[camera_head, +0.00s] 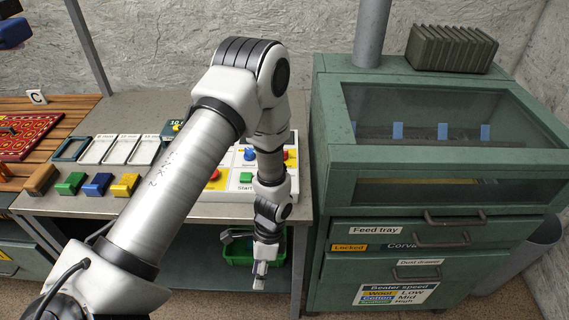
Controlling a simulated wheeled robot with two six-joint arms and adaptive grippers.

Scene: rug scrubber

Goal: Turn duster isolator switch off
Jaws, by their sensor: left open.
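My left arm comes in from the lower left and bends down over the control panel. Its gripper (260,281) hangs open and empty in front of the table's front edge, left of the green duster machine (322,160). The control panel (269,189) on the table has a blue button (250,155), a red control (214,175) and a green button (246,178) labelled Start. My arm hides part of the panel. I cannot make out which control, if any, is the duster isolator switch. My right gripper is not in view.
The machine's feed tray drawer (395,238) and dust drawer (400,267) look closed. Coloured blocks and framed trays (112,150) stand on the table (130,106). A green crate (238,252) sits below it. A grey bin (535,245) stands at the right.

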